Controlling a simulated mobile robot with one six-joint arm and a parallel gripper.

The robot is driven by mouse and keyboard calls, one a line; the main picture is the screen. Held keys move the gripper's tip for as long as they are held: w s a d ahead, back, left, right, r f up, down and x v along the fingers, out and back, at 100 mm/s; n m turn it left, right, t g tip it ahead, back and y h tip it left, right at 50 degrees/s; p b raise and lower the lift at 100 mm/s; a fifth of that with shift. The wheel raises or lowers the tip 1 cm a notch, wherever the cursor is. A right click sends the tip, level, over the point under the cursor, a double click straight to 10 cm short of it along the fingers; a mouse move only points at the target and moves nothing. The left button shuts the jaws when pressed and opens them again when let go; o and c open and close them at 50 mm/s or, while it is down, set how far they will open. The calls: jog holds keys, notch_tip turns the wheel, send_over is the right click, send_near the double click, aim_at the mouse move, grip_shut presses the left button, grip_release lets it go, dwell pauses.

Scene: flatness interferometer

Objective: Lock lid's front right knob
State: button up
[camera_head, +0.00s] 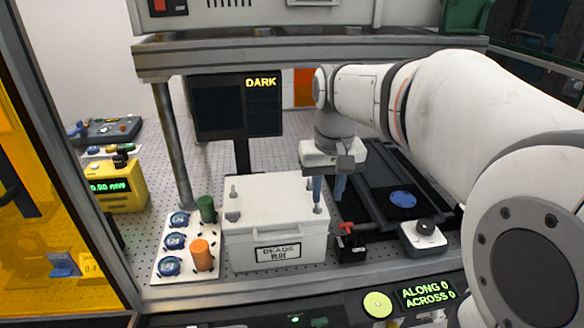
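The left finger appears just above or behind the front right knob; contact cannot be told. The right finger hangs past the lid's right edge. The front left knob (232,216) and back left knob (233,189) also show. The back right knob is hidden or unclear.
A white rack (185,262) with blue discs and green and orange cylinders stands left of the box. A black block with a red handle (347,235) and a black-knobbed unit (424,234) stand right. A grey beam (300,52) and post (173,145) frame the space.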

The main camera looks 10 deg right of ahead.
jog(key=g, duration=0.1)
send_near(318, 208)
jog(key=shift+w+d+f, duration=0.15)
jog(key=shift+w+f, duration=0.3)
jog(key=shift+w, duration=0.25)
notch_tip(318, 208, down, 8)
jog(key=shift+r, duration=0.25)
jog(key=shift+c, duration=0.2)
grip_shut()
